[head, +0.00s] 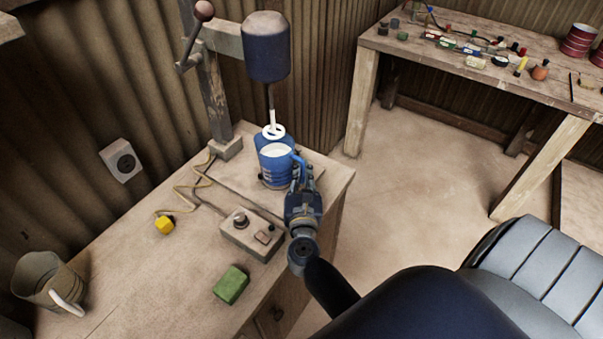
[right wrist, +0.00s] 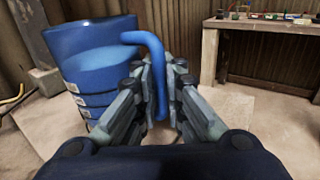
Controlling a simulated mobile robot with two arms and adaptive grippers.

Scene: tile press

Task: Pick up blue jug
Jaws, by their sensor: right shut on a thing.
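The blue jug (head: 275,168) stands on the base plate of the press, under the press's white disc, with something white showing inside its open top. In the right wrist view the jug (right wrist: 92,62) is upright at the left, and its blue handle (right wrist: 160,75) runs down between my fingers. My right gripper (head: 303,178) is at the handle side of the jug; in the right wrist view its fingers (right wrist: 160,100) are shut on the handle. Whether the jug's bottom touches the plate is hard to tell. My left gripper is not in view.
The press head (head: 266,47) hangs above the jug. A control box (head: 250,236), a green block (head: 231,284), a yellow piece (head: 164,224) and a grey mug (head: 45,283) are on the bench (head: 130,290). A second table (head: 450,57) with several small items stands at the back right.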

